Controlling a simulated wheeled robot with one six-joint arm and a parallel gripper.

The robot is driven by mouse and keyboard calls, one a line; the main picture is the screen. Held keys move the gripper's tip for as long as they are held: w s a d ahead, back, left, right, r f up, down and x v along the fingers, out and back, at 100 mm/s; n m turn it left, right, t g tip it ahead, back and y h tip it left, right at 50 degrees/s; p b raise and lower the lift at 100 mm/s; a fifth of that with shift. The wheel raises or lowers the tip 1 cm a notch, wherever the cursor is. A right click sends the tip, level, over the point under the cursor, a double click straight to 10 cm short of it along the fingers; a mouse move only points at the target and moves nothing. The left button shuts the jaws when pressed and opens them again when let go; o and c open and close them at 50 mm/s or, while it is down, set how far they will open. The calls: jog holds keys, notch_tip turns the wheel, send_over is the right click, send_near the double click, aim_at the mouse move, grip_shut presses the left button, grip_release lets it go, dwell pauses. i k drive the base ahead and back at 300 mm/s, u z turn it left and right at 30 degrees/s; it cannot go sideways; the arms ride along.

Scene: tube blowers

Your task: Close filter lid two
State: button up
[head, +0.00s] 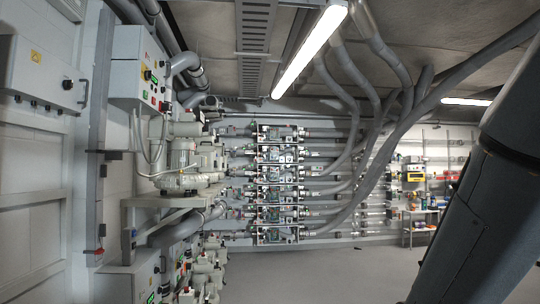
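No filter lid can be clearly told apart in the head view. Grey blower machines with motors (182,166) sit on a wall shelf at left of centre. More pale machine housings (207,272) stand lower down, near the floor. They are too small to tell whether any lid is open or shut. A dark grey link of my own arm fills the right edge of the view. My gripper is out of view.
Control boxes (138,70) and a grey cabinet (42,75) hang on the left wall. A stack of valve units (277,185) with pipes covers the back wall. A shelf rack (420,215) stands at back right. The grey floor (330,275) is clear in the middle.

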aim_at(219, 148)
jog(key=z, duration=0.3)
jog(key=i, duration=4.05)
jog(key=u, duration=0.25)
jog(key=i, duration=3.6)
jog(key=u, duration=0.4)
jog(key=i, duration=1.8)
jog(key=u, duration=0.8)
jog(key=i, duration=1.05)
jog(key=u, duration=1.8)
jog(key=i, duration=0.9)
jog(key=u, duration=0.85)
